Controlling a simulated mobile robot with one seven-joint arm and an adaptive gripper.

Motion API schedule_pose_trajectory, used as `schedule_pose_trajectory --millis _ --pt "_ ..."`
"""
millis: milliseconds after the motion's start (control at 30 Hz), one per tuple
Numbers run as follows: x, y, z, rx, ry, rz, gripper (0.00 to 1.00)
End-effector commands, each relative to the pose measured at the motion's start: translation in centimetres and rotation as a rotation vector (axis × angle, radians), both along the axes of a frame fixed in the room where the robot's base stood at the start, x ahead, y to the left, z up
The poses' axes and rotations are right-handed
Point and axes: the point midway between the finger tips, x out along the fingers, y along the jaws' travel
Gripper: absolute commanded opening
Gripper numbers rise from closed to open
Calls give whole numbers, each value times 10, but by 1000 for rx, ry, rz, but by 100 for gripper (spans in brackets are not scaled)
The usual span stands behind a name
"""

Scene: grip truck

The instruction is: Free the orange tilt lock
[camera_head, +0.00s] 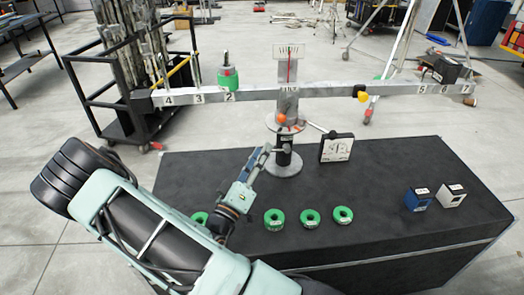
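A grey balance beam (310,90) with numbered marks rests on a post that stands on a round base (284,168) on the black case. The orange tilt lock (281,118) shows as a small orange knob at the post, just below the beam's middle. My gripper (265,149) reaches up from the lower left, with its fingertips below and left of the orange knob, seemingly apart from it. The fingers are small and seen from behind, so their opening is unclear. A green weight (228,78) is at mark 2 on the beam.
The black case top (385,200) holds several green rings (310,218), a white dial gauge (337,148), a blue block (417,199) and a white block (451,195). A dark lever knob (330,134) sticks out right of the post. A yellow piece (362,97) hangs on the beam.

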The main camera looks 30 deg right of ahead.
Motion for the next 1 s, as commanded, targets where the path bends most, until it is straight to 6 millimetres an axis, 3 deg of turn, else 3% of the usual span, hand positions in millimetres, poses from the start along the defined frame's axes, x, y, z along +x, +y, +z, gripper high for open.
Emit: schedule_pose_trajectory --millis 167,300,700,900,1000 --pt "2 -1 11 109 -145 6 12" --pt "4 -1 27 328 -465 13 0" --pt "20 17 79 908 -1636 -24 0" --pt "32 33 103 1058 -2157 -72 0" --pt "35 38 111 1089 -2319 -91 0"
